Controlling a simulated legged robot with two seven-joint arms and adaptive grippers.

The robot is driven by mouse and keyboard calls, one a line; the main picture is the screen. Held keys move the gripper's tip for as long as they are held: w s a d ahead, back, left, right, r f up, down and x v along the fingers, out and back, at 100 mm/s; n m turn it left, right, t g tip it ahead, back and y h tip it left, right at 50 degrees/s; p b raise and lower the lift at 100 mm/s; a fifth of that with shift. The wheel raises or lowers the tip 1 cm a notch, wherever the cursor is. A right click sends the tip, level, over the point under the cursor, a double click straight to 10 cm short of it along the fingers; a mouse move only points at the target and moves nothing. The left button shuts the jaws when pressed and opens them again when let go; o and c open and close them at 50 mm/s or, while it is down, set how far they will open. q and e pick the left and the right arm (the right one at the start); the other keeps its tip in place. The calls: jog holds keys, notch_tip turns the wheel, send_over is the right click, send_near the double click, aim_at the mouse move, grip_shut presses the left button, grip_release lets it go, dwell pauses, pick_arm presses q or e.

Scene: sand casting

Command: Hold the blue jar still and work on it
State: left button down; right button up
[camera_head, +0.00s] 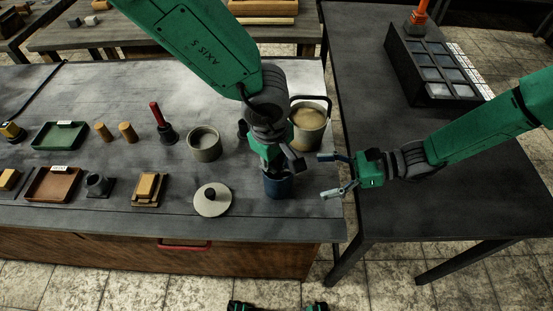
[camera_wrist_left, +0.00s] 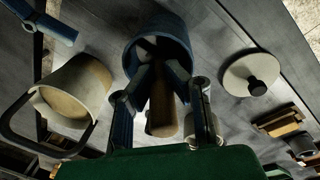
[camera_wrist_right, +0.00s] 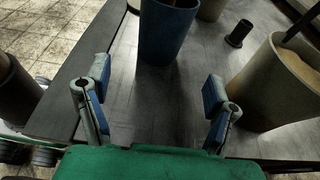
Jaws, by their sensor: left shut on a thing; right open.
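The blue jar (camera_head: 279,188) stands upright on the dark table near its front right corner. It also shows in the left wrist view (camera_wrist_left: 150,35) and the right wrist view (camera_wrist_right: 167,35). My left gripper (camera_wrist_left: 163,80) is above the jar's mouth, shut on a brown handle (camera_wrist_left: 162,112) that sticks up out of the jar. The handle's lower end is hidden inside the jar. My right gripper (camera_head: 328,175) is open and empty to the right of the jar. In the right wrist view (camera_wrist_right: 157,85) the jar lies beyond and between its fingertips, apart from them.
A bucket of sand (camera_head: 308,122) with a dark handle stands behind the jar. A pale lid (camera_head: 212,206) with a black knob lies to its left, a grey pot (camera_head: 204,147) behind that. Trays and small blocks fill the left. The dark side table (camera_head: 400,190) is mostly clear.

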aim_at(283, 181)
jog(key=shift+x, duration=5.15)
jog(key=shift+a, duration=0.15)
jog(key=c, duration=0.8)
jog(key=o, duration=0.9)
jog(key=shift+c, duration=0.2)
jog(key=c, duration=0.9)
jog(key=shift+o, duration=0.2)
